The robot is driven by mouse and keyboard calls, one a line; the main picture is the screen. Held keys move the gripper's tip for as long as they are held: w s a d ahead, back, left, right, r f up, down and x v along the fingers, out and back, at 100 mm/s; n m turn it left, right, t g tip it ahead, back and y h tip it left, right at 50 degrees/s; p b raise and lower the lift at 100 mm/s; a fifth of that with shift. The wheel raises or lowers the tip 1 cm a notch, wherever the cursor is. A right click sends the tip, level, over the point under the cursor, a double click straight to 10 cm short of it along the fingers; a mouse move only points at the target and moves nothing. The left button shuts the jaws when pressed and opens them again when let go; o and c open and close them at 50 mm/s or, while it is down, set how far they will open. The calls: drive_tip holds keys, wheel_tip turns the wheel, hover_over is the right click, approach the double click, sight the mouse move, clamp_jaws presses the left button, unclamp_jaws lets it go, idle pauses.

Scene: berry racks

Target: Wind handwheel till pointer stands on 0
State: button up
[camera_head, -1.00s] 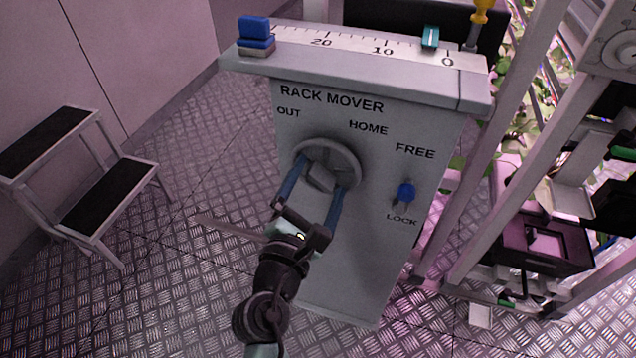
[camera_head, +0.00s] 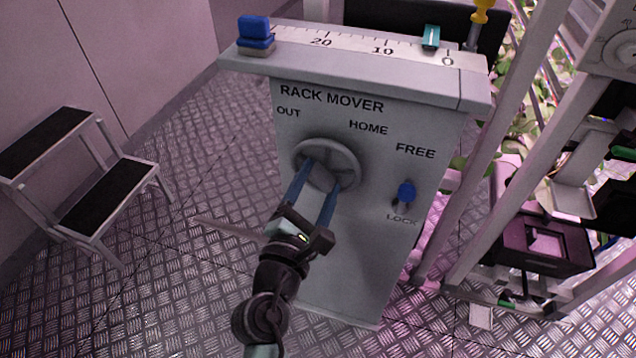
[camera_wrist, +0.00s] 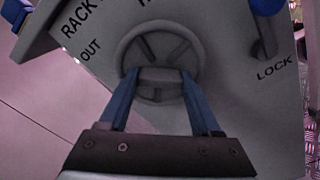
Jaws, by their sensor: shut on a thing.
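The grey handwheel (camera_head: 343,157) is on the sloping front of the rack mover cabinet (camera_head: 370,240), between OUT and HOME. It also shows in the wrist view (camera_wrist: 190,48). My gripper (camera_head: 320,174) has its two blue fingers shut on the handwheel's middle block; the wrist view shows a fingertip (camera_wrist: 158,76) at each side of it. The teal pointer (camera_head: 431,37) stands on the white scale (camera_head: 350,45) a little left of the 0 mark, between 10 and 0.
A blue lever (camera_head: 406,192) sits between FREE and LOCK, nearer the FREE side. A blue block (camera_head: 255,34) stands at the scale's left end. A step stool (camera_head: 95,185) is at left. Rack posts and plants are close on the right.

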drive_tip(key=m+b, duration=0.2)
drive_tip(key=m, duration=0.4)
drive_tip(key=shift+f+m, duration=0.15)
drive_tip(key=shift+m, duration=0.15)
drive_tip(key=m+b, duration=0.2)
drive_tip(key=m, duration=0.1)
drive_tip(key=shift+m, duration=0.4)
drive_tip(key=m+b, duration=0.2)
drive_tip(key=m, duration=0.1)
drive_tip(key=shift+m, duration=0.3)
drive_tip(key=m+b, duration=0.2)
drive_tip(key=m, duration=0.1)
drive_tip(key=shift+m, duration=0.3)
drive_tip(key=m+b, duration=0.2)
drive_tip(key=m, duration=0.1)
drive_tip(key=shift+m, duration=0.3)
drive_tip(key=m+b, duration=0.2)
drive_tip(key=m, duration=0.1)
drive_tip(key=shift+m+b, duration=0.7)
drive_tip(key=shift+m, duration=0.8)
